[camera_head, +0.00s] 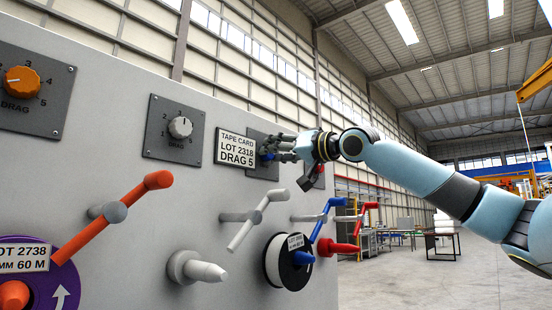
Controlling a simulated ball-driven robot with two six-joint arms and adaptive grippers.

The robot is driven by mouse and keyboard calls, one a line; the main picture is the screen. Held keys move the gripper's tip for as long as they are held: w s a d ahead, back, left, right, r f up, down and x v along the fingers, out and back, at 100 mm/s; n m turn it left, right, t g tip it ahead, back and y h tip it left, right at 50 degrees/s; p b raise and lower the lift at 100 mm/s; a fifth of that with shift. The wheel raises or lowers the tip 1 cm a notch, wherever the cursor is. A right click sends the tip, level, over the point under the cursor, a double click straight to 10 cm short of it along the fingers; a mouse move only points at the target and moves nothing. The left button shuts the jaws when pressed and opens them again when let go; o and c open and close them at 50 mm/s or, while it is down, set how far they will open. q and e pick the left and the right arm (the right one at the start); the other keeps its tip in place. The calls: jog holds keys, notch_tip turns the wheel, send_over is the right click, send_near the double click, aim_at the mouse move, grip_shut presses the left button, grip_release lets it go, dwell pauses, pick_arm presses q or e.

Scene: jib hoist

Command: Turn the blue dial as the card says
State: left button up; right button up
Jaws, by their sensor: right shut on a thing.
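The blue dial (266,157) sits on a dark square plate on the grey panel, mostly hidden behind my fingers. My right gripper (272,152) reaches in from the right and is shut on the blue dial. The dial's pointer and scale cannot be read from here. The white card (235,148) is just left of the dial plate and reads "TAPE CARD LOT 2318 DRAG 5". My left gripper is not in view.
An orange dial (21,81) and a grey dial (180,127) are further left. Below stick out an orange lever (125,207), a white lever (256,220), a blue lever (325,220) and a red lever (362,219). A white reel (276,262) hangs low. Open floor lies right.

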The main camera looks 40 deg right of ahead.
jog(key=shift+m+h+b, duration=0.3)
jog(key=shift+m+b, duration=0.3)
jog(key=shift+m, duration=1.5)
jog(key=o, duration=1.1)
jog(key=shift+o, duration=0.2)
notch_tip(320, 180, up, 10)
